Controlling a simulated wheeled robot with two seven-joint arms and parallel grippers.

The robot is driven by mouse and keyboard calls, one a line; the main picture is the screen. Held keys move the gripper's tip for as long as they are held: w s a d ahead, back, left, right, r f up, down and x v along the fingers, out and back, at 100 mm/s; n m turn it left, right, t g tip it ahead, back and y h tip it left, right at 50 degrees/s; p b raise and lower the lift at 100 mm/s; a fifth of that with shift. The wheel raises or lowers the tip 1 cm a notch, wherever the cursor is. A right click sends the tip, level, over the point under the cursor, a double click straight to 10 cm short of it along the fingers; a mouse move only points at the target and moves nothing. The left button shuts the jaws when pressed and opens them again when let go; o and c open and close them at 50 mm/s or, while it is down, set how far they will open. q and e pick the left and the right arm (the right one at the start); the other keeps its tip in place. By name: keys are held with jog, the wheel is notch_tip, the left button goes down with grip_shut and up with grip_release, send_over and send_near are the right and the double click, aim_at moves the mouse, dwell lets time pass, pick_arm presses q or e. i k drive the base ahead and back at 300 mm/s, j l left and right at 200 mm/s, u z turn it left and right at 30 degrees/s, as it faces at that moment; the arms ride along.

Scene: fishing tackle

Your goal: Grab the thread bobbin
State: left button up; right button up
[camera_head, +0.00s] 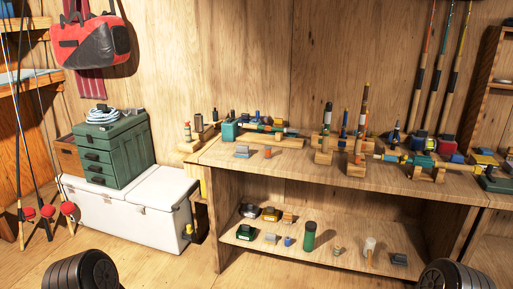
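I cannot tell for certain which small item is the thread bobbin. A small orange-brown piece (267,152) on the bench top is another possible match. Both are small and lack clear detail. Neither of my grippers shows. Only dark ribbed parts, apparently of my own arms, show at the bottom left and bottom right corners, well in front of the bench.
The wooden bench (322,185) carries rod parts on wooden holders along its back. A dark green cylinder (309,236) and several small items stand on its lower shelf. A white cooler (125,212) with a green drawer box (118,152) stands left. Fishing rods (22,120) lean far left.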

aim_at(268, 149)
jog(key=i+j+z, duration=0.15)
jog(key=i+z, duration=0.25)
jog(key=i, duration=0.3)
jog(key=i+j+z, duration=0.35)
jog(key=i, duration=0.3)
jog(key=i+j+z, duration=0.4)
jog(key=i+j, duration=0.2)
